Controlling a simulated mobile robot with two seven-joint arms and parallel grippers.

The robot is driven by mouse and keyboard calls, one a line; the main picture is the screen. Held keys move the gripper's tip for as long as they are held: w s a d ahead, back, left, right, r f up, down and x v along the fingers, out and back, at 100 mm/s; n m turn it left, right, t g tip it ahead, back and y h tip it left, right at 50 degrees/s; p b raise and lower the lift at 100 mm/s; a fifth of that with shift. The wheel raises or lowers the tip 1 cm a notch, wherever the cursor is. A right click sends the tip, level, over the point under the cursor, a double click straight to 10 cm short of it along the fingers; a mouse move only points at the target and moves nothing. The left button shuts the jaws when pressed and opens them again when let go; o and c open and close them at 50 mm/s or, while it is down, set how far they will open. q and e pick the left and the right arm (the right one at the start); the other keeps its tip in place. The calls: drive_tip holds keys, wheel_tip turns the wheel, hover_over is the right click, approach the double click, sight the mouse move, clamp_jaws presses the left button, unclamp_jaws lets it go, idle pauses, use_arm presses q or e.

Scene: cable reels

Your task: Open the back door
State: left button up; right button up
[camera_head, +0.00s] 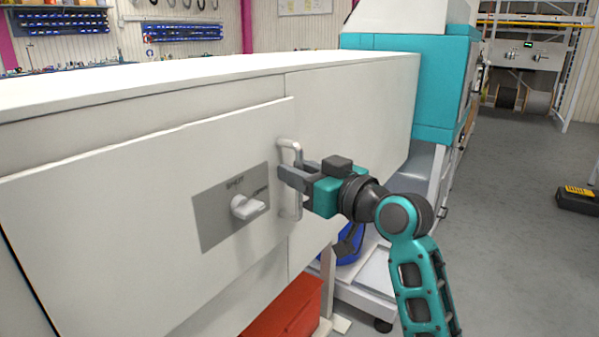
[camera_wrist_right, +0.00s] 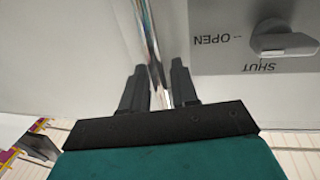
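The white door (camera_head: 120,225) is a flat panel on the long white cabinet, with a vertical metal bar handle (camera_head: 288,150) near its right edge. A grey plate (camera_head: 213,222) on the door reads SHUT and OPEN. Its white knob (camera_head: 247,207) lies sideways, in line with the OPEN mark; it also shows in the right wrist view (camera_wrist_right: 283,40). My right gripper (camera_head: 285,174) is at the handle. In the right wrist view its fingers (camera_wrist_right: 160,75) stand either side of the bar (camera_wrist_right: 150,40), with gaps showing. My left gripper is out of view.
A teal and white machine (camera_head: 430,85) stands beyond the cabinet's right end. A red bin (camera_head: 288,312) and a blue object (camera_head: 350,246) are below. The grey floor on the right is mostly clear, with a black and yellow case (camera_head: 577,198) on it.

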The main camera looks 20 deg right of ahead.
clamp_jaws()
drive_tip(key=shift+s+d, duration=0.1)
idle(0.4)
